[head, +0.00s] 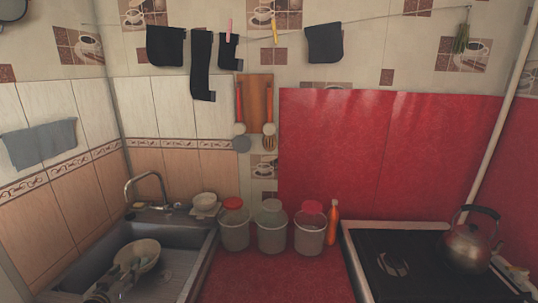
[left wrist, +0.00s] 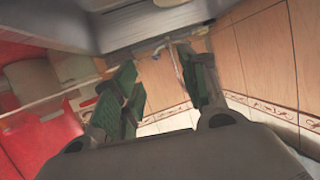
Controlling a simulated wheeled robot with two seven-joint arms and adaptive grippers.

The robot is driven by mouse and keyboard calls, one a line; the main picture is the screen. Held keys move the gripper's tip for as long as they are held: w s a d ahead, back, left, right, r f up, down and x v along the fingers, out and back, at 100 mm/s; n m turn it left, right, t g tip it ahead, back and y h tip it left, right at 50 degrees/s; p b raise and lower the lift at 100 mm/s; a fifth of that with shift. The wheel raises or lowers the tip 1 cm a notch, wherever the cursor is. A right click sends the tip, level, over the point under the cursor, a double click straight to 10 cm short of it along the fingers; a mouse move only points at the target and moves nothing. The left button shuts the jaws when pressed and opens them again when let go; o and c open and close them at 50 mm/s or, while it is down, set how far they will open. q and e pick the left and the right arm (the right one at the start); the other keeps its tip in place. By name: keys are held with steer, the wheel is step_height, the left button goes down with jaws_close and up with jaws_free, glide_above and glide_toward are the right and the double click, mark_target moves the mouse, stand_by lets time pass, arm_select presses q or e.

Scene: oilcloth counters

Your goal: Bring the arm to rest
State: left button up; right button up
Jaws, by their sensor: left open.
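My left gripper (head: 122,281) shows at the lower left of the head view, in front of a pale bowl (head: 143,252) over the sink (head: 178,268). In the left wrist view its two green-padded fingers (left wrist: 165,78) stand apart with nothing between them. The gripper overlaps the bowl in the head view; whether they touch I cannot tell. My right gripper is not in view.
Several jars, one of them a red-lidded jar (head: 309,232), stand at the back of the red counter (head: 275,282), beside an orange bottle (head: 332,224). A kettle (head: 468,244) sits on the black stove (head: 410,250). Small bowls (head: 205,201) stand by the faucet (head: 147,179). The counter's front is clear.

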arm_select(q)
steer(key=s+d+f+m+g+h, duration=0.1)
steer(key=s+d+f+g, duration=0.1)
steer(key=s+d+f, duration=0.3)
steer(key=s+d+f+g, duration=0.3)
steer(key=s+d, duration=0.2)
steer(key=d, duration=0.3)
steer(key=s+d+m+g+h, duration=0.15)
steer(key=s+d+g, duration=0.35)
steer(key=s+d, duration=0.9)
steer(key=s+a+f+g, duration=0.1)
steer(key=s+f, duration=0.1)
steer(key=f, duration=1.5)
steer(key=s+a+f+g, duration=0.1)
steer(key=s+f, duration=0.2)
steer(key=f, duration=1.4)
steer(key=s+a+f, duration=0.2)
steer(key=s+f, duration=0.7)
steer(key=s, duration=0.2)
steer(key=s+a+f+m, duration=0.1)
steer(key=s+a+f, duration=0.1)
steer(key=s+f, duration=0.8)
steer(key=shift+s+a+g, duration=0.15)
steer(key=shift+s+g, duration=0.2)
steer(key=shift+g, duration=0.05)
